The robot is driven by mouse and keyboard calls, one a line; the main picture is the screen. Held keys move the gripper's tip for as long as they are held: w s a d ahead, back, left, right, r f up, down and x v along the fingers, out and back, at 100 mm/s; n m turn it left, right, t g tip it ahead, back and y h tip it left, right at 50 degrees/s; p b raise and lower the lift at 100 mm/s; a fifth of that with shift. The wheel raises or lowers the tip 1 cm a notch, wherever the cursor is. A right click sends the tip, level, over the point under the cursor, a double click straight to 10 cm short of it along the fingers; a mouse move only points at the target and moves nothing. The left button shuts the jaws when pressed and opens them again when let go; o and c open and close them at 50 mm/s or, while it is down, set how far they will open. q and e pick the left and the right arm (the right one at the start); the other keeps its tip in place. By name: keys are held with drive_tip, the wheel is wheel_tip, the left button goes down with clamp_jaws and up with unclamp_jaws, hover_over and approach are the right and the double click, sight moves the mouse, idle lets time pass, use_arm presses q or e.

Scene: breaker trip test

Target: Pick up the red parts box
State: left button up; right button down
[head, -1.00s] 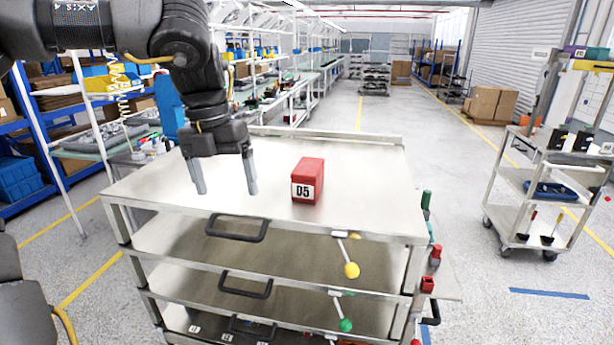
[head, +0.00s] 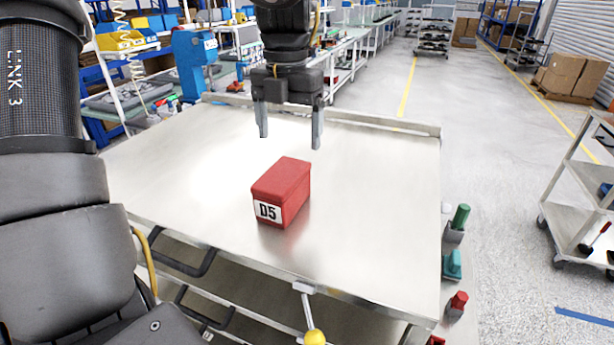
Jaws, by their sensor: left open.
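The red parts box (head: 284,188) stands upright on the metal top of the cart (head: 370,200). A white label reading D5 is on its front face. My left gripper (head: 289,142) points down with its two fingers spread apart and nothing between them. In the picture it is just above and behind the box, apart from it. My right gripper is not in view.
The rest of the cart top is bare, with a low raised rim (head: 390,125) at its back. Green, teal and red items (head: 453,265) hang on the cart's right side. A second cart (head: 585,195) stands at the far right, across open floor.

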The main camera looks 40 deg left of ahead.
sight(282, 174)
use_arm(q)
drive_tip(key=shift+s, duration=0.3)
drive_tip(key=shift+s+f, duration=1.2)
drive_tip(key=shift+f, duration=0.05)
drive_tip(key=shift+w+f, duration=0.35)
drive_tip(key=shift+f, duration=0.25)
drive_tip(key=shift+w+f, duration=0.35)
drive_tip(key=shift+f, duration=0.2)
drive_tip(key=shift+s+a+f, duration=0.1)
drive_tip(key=shift+f, duration=0.25)
drive_tip(key=shift+s+d+f+p, duration=0.15)
drive_tip(key=shift+s+f+p, duration=0.1)
drive_tip(key=shift+f+p, duration=0.25)
drive_tip(key=shift+s+d+f+p, duration=0.1)
drive_tip(key=shift+s+f+p, duration=0.1)
drive_tip(key=shift+f+p, duration=0.25)
drive_tip(key=shift+w+a+f+p, duration=0.1)
drive_tip(key=shift+w+f+p, duration=0.1)
drive_tip(key=shift+f, duration=0.4)
drive_tip(key=shift+w+f+p, duration=0.1)
drive_tip(key=shift+f+p, duration=0.1)
drive_tip(key=shift+f, duration=0.75)
drive_tip(key=shift+s+r, duration=0.1)
drive_tip(key=shift+s, duration=0.05)
drive_tip(key=shift+c, duration=0.4)
drive_tip(key=c, duration=1.2)
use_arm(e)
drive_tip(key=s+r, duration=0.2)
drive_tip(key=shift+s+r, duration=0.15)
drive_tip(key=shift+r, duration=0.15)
